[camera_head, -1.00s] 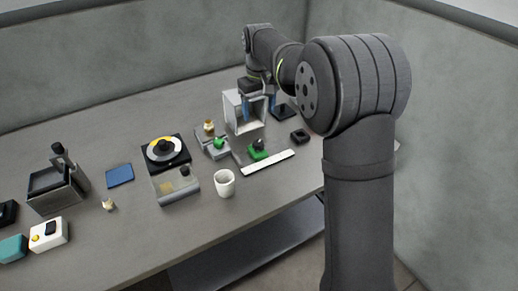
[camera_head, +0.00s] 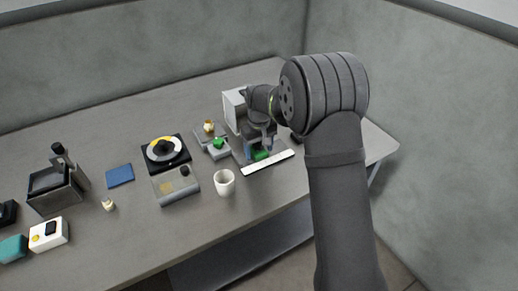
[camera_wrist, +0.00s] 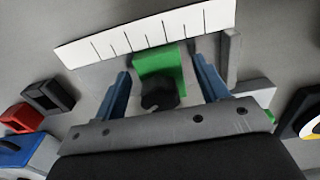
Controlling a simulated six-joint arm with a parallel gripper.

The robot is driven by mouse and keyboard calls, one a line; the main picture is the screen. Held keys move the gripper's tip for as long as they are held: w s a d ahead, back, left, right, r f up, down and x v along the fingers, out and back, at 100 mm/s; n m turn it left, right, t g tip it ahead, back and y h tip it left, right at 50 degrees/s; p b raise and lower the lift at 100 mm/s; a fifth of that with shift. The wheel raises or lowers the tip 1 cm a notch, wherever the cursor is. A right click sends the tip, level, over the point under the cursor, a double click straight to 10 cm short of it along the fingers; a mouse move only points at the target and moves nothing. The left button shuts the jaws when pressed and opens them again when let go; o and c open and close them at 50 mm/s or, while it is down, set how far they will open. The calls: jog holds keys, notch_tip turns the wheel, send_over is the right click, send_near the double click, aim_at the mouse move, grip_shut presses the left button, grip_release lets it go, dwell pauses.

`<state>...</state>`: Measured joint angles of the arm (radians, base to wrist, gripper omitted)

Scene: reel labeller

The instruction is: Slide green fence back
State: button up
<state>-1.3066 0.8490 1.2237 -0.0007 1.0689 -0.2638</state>
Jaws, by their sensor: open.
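The green fence (camera_head: 262,155) is on a grey base, just behind a white ruled strip (camera_head: 269,162). In the wrist view the fence (camera_wrist: 165,60) is a green block with a black knob (camera_wrist: 158,96) on its near side. My gripper (camera_wrist: 162,78) is open, with one blue finger on each side of the fence and knob. Gaps show between the fingers and the knob, so nothing is clamped. In the head view my gripper (camera_head: 261,140) is low over the fence and partly hides it. The white strip (camera_wrist: 145,36) has evenly spaced black marks.
A small fixture with a green part (camera_head: 218,144) stands left of the fence. A pale open box (camera_head: 234,108) stands behind, and a white cup (camera_head: 225,182) in front left. In the wrist view a dark square block (camera_wrist: 48,97) and a red item (camera_wrist: 20,118) lie at left.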

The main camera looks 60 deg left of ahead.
aim_at(282, 147)
jog(key=shift+f, duration=0.1)
jog(key=c, duration=1.4)
jog(key=w, duration=0.9)
jog(key=shift+w, duration=0.35)
jog(key=o, duration=1.4)
jog(key=shift+s, duration=0.1)
notch_tip(282, 147, up, 18)
jog(key=shift+f, duration=0.2)
